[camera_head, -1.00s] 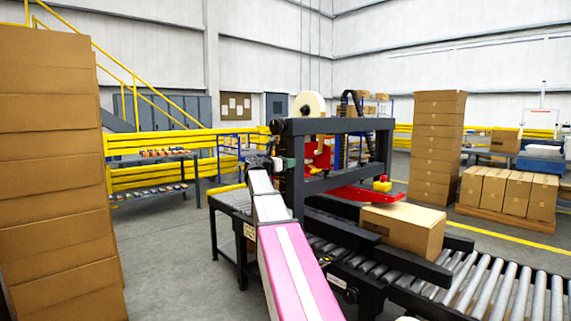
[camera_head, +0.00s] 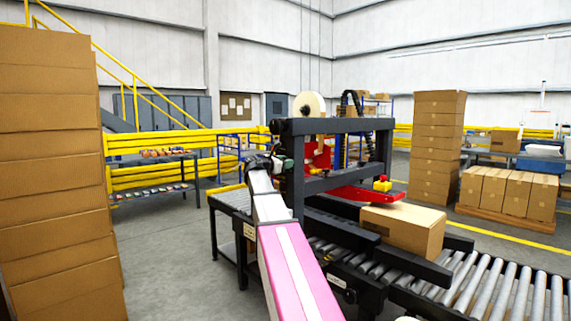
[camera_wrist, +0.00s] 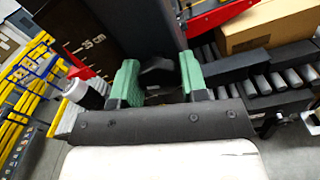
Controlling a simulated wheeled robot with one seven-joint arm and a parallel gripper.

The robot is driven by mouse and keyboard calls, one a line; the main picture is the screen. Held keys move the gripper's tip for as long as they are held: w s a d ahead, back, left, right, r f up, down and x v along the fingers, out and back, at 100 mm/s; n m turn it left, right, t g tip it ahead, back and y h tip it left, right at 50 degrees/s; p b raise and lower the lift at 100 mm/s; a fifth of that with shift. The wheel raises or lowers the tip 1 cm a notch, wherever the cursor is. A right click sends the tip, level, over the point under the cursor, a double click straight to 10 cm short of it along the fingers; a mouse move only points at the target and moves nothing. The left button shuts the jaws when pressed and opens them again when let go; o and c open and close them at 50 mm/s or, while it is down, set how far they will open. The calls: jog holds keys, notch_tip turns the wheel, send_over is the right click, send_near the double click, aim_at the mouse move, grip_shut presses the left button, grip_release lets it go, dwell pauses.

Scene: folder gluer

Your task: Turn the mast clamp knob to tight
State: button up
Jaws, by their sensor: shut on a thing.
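The mast clamp knob (camera_wrist: 158,75) is black and sits between the green fingers of my gripper (camera_wrist: 157,83) in the wrist view. The gripper is shut on it, one finger on each side. The fingers hide part of the knob, and I cannot read its setting. The dark mast (camera_wrist: 96,30) with a centimetre scale stands just beyond it. In the head view my gripper (camera_head: 284,164) is small at the left post of the black machine frame (camera_head: 296,190), and the knob cannot be made out there.
A cardboard box (camera_head: 402,228) sits on the roller conveyor (camera_head: 490,285) right of my arm. A red arm (camera_head: 352,194) hangs inside the frame. A tall carton stack (camera_head: 60,170) stands at the left. Bare floor lies between stack and machine.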

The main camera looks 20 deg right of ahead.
jog(key=m, duration=1.1)
jog(key=shift+m, duration=1.9)
jog(key=o, duration=0.9)
jog(key=shift+a, duration=0.15)
jog(key=v, duration=1)
jog(key=shift+a, duration=0.3)
jog(key=shift+s+r, duration=0.1)
